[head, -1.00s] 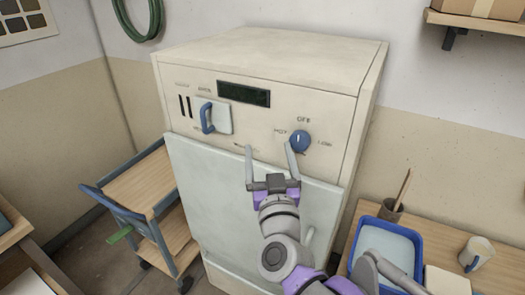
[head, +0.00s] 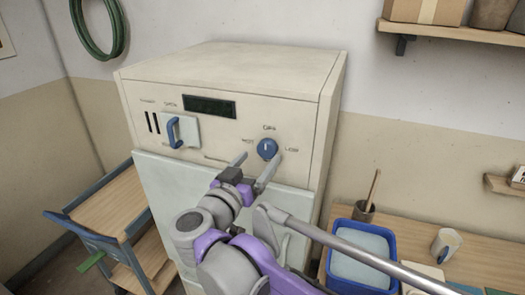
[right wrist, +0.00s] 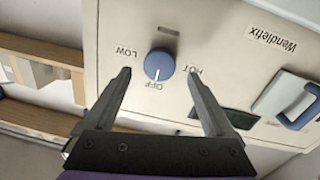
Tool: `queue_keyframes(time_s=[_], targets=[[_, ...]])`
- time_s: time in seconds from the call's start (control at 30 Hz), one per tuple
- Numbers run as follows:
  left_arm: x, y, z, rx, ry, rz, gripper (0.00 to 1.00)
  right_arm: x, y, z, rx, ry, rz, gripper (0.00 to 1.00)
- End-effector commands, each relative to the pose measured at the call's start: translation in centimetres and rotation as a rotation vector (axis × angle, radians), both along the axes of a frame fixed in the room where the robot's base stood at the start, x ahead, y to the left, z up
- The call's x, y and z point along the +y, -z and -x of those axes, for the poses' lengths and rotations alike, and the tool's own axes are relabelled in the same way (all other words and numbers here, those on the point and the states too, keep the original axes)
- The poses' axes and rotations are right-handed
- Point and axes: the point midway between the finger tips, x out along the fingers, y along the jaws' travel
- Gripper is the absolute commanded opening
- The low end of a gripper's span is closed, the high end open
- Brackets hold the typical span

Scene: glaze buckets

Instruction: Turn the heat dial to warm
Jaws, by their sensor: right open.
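The heat dial (head: 267,148) is a round blue knob on the cream front panel of a tall kiln-like cabinet (head: 225,80). In the right wrist view the dial (right wrist: 159,64) appears upside down, with its white mark toward OFF. HOT and LOW are printed on either side of it, and a dark patch lies opposite OFF. My right gripper (head: 258,158) is open and empty, with its fingertips just below the dial in the head view. In the right wrist view the open fingers (right wrist: 159,73) flank the dial with gaps on both sides. Contact is not visible. My left gripper is out of view.
A blue-handled switch plate (head: 182,131) and a dark display (head: 208,106) are left of the dial. A wooden trolley (head: 105,205) stands at left. A blue tray (head: 361,216), a brush pot (head: 365,209) and a mug (head: 446,243) are on the table at right.

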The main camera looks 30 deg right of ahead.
Motion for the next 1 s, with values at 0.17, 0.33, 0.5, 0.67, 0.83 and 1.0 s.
queue_keyframes(time_s=[0.17,0.33,0.5,0.67,0.83,1.0], targets=[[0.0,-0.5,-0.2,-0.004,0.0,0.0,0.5,-2.2,-0.1,-1.6,-0.002,0.002,0.0,0.89],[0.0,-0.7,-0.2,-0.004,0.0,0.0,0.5,-3.1,0.0,-2.3,-0.001,0.0,0.0,0.89],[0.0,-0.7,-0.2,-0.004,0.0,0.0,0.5,-3.2,0.0,-2.4,-0.001,-0.001,0.0,0.89],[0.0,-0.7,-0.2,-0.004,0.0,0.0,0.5,-3.1,0.0,-2.4,-0.001,-0.002,0.0,0.8],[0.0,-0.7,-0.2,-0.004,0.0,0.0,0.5,-3.1,0.0,-2.4,-0.001,-0.002,0.0,0.5],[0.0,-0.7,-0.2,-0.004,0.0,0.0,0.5,-3.1,0.0,-2.3,-0.001,-0.002,0.0,0.19]])
